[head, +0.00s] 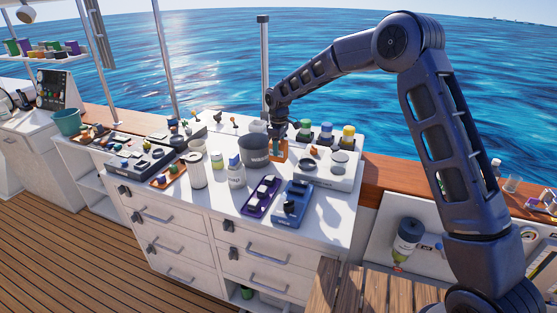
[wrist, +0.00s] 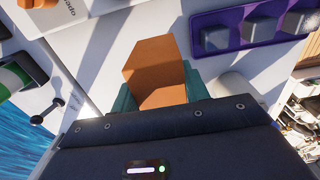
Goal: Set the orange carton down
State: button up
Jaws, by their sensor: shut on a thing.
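The orange carton (head: 278,152) is at the back of the white counter (head: 327,208), just right of a dark grey bucket, in the head view. My gripper (head: 278,136) is above it, pointing down. In the wrist view the carton (wrist: 155,65) sits between the teal fingers of my gripper (wrist: 160,88), which are shut on it. I cannot tell whether its underside touches the counter.
The dark grey bucket (head: 254,152) stands close on the left. A white tray (head: 326,172) with round items is on the right, with colored-lid jars (head: 327,132) behind. A purple tray (head: 261,197) and a blue one (head: 292,203) lie in front. The counter's front right is clear.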

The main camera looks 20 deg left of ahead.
aim_at(279, 159)
jog(key=shift+f, duration=3)
jog(key=shift+f, duration=0.15)
jog(key=o, duration=1)
jog(key=shift+o, duration=0.2)
notch_tip(279, 159, up, 12)
jog(key=shift+r, duration=0.2)
